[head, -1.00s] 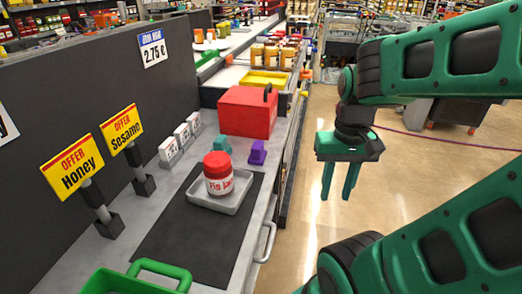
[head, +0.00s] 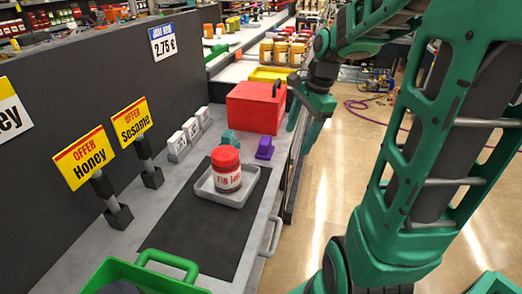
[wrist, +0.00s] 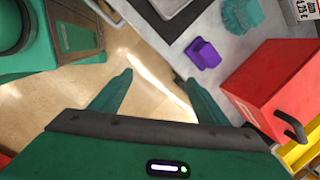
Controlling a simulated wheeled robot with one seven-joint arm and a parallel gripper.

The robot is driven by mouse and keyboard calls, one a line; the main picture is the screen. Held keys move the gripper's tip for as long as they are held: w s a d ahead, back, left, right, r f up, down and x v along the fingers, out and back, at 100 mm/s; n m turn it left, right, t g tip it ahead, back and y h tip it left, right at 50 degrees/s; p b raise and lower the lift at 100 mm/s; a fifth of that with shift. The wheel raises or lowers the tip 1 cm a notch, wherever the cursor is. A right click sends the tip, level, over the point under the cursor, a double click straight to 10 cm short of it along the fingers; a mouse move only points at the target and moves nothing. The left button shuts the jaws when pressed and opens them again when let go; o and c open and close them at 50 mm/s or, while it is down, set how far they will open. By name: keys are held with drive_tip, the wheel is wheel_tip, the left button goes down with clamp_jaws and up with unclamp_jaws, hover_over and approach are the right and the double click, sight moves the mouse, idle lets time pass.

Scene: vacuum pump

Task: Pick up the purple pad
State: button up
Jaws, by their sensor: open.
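The purple pad (head: 265,148) sits on the grey counter near its right edge, in front of the red box. It also shows in the wrist view (wrist: 203,54), beyond my gripper's fingers and to the upper right. My gripper (head: 296,113) is at the counter's right edge, beside the red box and to the right of the pad. In the wrist view its two fingers (wrist: 157,88) are spread apart with only floor between them. It is open, empty and apart from the pad.
The red box (head: 254,108) with a black handle stands close behind the pad. A teal pad (head: 229,139) lies to its left. A red-lidded jar (head: 226,170) stands in a grey tray (head: 211,193) nearer me. A metal handle (head: 272,236) juts from the counter's side.

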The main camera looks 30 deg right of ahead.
sight(266, 140)
drive_tip(key=w+m+t+y, duration=0.1)
drive_tip(key=w+m+y, duration=0.1)
drive_tip(key=w+m, duration=0.65)
drive_tip(key=shift+n, duration=0.55)
drive_tip(key=w+f, duration=0.1)
drive_tip(key=w+a+f, duration=0.1)
drive_tip(key=f, duration=0.1)
drive_tip(key=w+f, duration=0.1)
drive_tip(key=f, duration=0.1)
drive_tip(key=shift+a+f, duration=0.15)
drive_tip(key=shift+w+a+x, duration=0.1)
drive_tip(key=shift+w+x, duration=0.05)
drive_tip(key=shift+x, duration=1.2)
drive_tip(key=shift+w+a+x, duration=0.1)
drive_tip(key=shift+a+x, duration=0.05)
drive_tip(key=shift+x, duration=1.15)
drive_tip(key=c, duration=0.8)
